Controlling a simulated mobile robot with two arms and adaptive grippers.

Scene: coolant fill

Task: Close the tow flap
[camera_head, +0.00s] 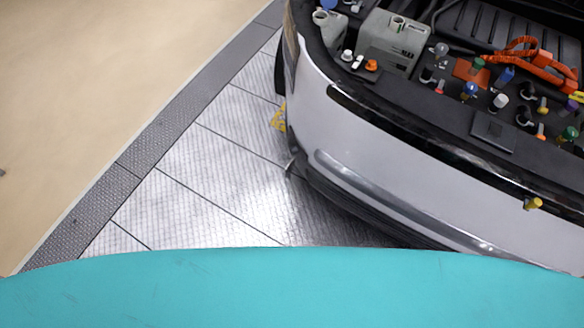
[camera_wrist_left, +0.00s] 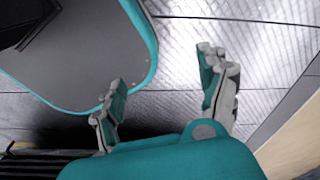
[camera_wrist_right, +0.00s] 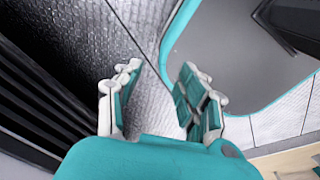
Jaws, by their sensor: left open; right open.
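The white car's front end (camera_head: 400,170) fills the right of the head view, with its bumper facing me. A small yellow peg (camera_head: 533,203) sticks out of the car's front near the right edge. I cannot clearly make out a tow flap in any view. My left gripper (camera_wrist_left: 163,68) is open and empty over the floor in the left wrist view. My right gripper (camera_wrist_right: 160,68) is open and empty over the floor in the right wrist view. Neither gripper shows in the head view, and neither touches the car.
The open engine bay holds a grey tank (camera_head: 392,42), an orange cable (camera_head: 540,65) and several coloured caps. A metal-plate floor (camera_head: 200,190) lies left of the car, with a dark border strip (camera_head: 150,140) and beige floor (camera_head: 80,80) beyond.

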